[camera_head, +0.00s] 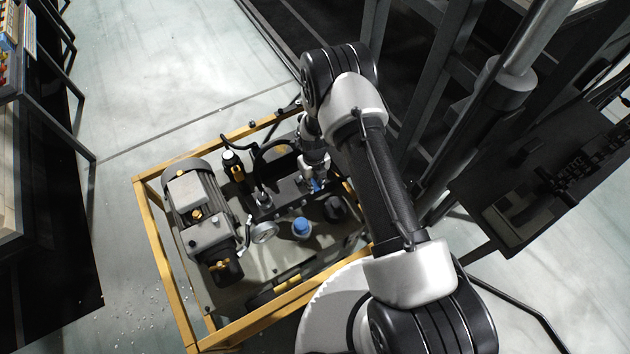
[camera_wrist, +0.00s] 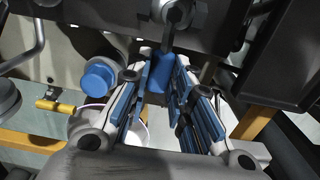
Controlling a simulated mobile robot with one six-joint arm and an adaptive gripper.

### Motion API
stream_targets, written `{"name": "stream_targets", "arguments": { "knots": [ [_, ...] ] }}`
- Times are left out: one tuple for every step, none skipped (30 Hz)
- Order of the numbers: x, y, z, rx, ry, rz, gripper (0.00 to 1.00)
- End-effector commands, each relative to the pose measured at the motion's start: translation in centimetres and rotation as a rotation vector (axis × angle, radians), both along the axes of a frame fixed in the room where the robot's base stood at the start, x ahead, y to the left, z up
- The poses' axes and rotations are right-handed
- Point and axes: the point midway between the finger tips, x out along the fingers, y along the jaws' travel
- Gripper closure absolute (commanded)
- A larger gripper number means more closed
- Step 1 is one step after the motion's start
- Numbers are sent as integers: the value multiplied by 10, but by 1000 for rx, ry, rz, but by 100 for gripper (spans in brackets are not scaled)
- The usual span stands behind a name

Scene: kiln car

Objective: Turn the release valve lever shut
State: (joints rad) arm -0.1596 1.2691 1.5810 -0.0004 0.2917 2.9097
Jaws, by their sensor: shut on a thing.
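The release valve lever has a blue grip (camera_wrist: 161,66) on a thin metal stem that hangs from a round metal valve fitting (camera_wrist: 176,12) on a dark block. My gripper (camera_wrist: 164,82), with blue finger pads, is shut on the blue grip from both sides in the wrist view. The pads hide part of the grip. In the head view my gripper (camera_head: 315,183) reaches down to the dark valve block (camera_head: 288,190), where a little blue shows. My arm hides most of the lever there, and its exact angle is hard to tell.
The power unit stands inside a yellow frame (camera_head: 160,255). A grey motor (camera_head: 190,187), a pressure gauge (camera_head: 263,231), a blue cap (camera_head: 302,228) and black hoses are close by. Dark steel posts (camera_head: 440,90) rise to the right.

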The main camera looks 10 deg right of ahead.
Motion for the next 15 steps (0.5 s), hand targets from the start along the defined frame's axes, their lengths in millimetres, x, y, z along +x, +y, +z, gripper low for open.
{"name": "stream_targets", "arguments": {
  "knots": [
    [0,1,0,0,0,-7,100],
    [0,1,0,0,0,-9,100],
    [0,1,0,0,0,-12,100],
    [0,1,0,0,0,-14,100],
    [0,1,0,0,0,-15,100],
    [0,1,0,1,0,-17,100],
    [0,1,0,1,0,-17,100],
    [0,1,0,1,0,-18,100],
    [0,1,0,1,0,-18,100],
    [0,1,0,1,0,-18,100],
    [0,1,0,1,0,-19,100],
    [0,1,0,1,0,-19,100],
    [0,1,0,1,0,-19,100],
    [0,1,0,1,0,-19,100],
    [0,1,0,1,0,-19,77]
  ]
}}
